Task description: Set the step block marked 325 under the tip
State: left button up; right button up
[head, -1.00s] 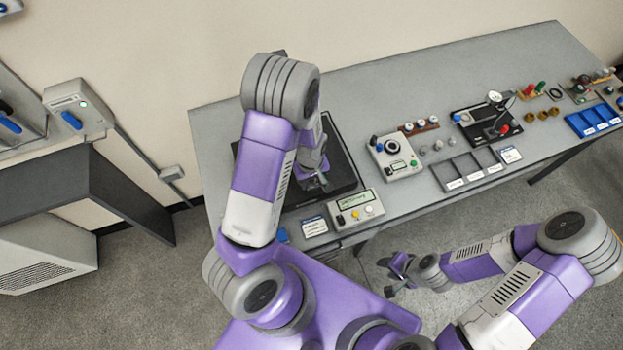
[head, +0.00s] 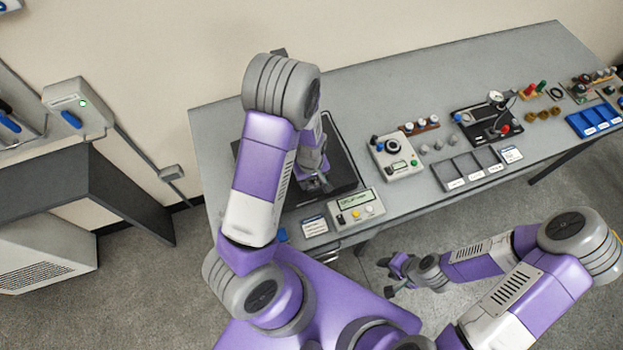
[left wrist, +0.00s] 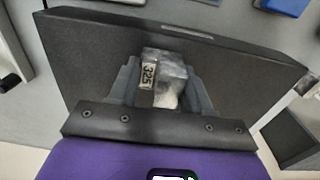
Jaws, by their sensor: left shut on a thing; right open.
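The metal step block (left wrist: 172,72) shows in the left wrist view, with a label reading 325 on its left side. My left gripper (left wrist: 161,68) is shut on it, one finger on each side. The block is over or on the black plate (left wrist: 90,50); I cannot tell whether it touches. In the head view my left gripper (head: 324,184) is low over the black plate (head: 342,165), and my arm hides much of the plate. The tip is not clearly visible. My right gripper (head: 389,277) is open and empty, in front of the bench.
A box with a display and buttons (head: 356,207) stands at the plate's front right corner, beside a label card (head: 314,226). A knob box (head: 394,156), a grey compartment tray (head: 468,170) and a black gauge stand (head: 486,124) are further right. A wall box (head: 78,106) hangs at left.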

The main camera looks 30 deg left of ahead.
pick_arm(q)
jog(key=shift+f, duration=0.35)
jog(key=o, duration=1.6)
jog(key=shift+o, duration=0.2)
jog(key=shift+r, duration=0.1)
jog(key=shift+r+p, duration=2.85)
jog(key=shift+r, duration=0.6)
jog(key=shift+f, duration=0.1)
